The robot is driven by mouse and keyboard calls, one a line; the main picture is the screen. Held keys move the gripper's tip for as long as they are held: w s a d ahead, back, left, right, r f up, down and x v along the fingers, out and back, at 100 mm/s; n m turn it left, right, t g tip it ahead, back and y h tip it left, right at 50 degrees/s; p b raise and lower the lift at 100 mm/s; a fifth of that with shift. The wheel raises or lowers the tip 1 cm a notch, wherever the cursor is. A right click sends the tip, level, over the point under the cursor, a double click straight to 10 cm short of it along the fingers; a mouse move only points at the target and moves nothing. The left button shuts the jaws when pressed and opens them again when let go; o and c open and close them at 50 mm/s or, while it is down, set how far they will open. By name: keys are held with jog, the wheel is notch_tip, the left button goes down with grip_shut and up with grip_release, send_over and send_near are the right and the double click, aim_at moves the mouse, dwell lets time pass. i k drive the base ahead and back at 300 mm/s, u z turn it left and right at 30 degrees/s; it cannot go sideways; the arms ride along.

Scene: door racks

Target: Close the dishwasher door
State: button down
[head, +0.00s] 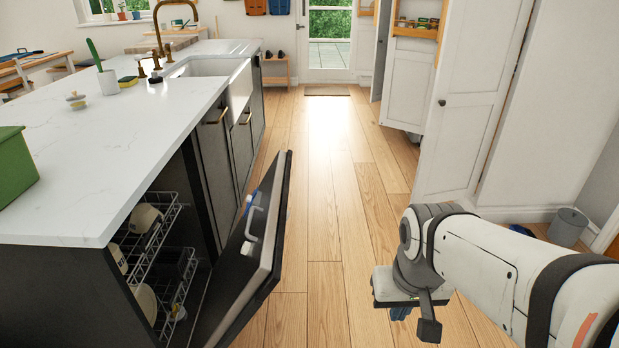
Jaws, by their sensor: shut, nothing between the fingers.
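The dishwasher door (261,258) is dark on the outside with a pale inner face. It stands partly open, tilted out from the island into the aisle. The dishwasher opening shows wire racks (152,262) with pale cups and dishes in them. My gripper (403,311) is at the lower right, above the wooden floor, to the right of the door and apart from it. It points downward, and its fingers are largely hidden by my wrist. It appears shut and holds nothing.
The island's white countertop (166,108) runs along the left, with a green box (14,165) on its near edge. The wooden floor (330,190) between island and white cabinet doors (468,100) is clear. A grey bin (568,226) stands at right.

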aim_at(239, 284)
jog(key=u, duration=0.15)
jog(key=i, duration=0.9)
jog(key=z, duration=0.05)
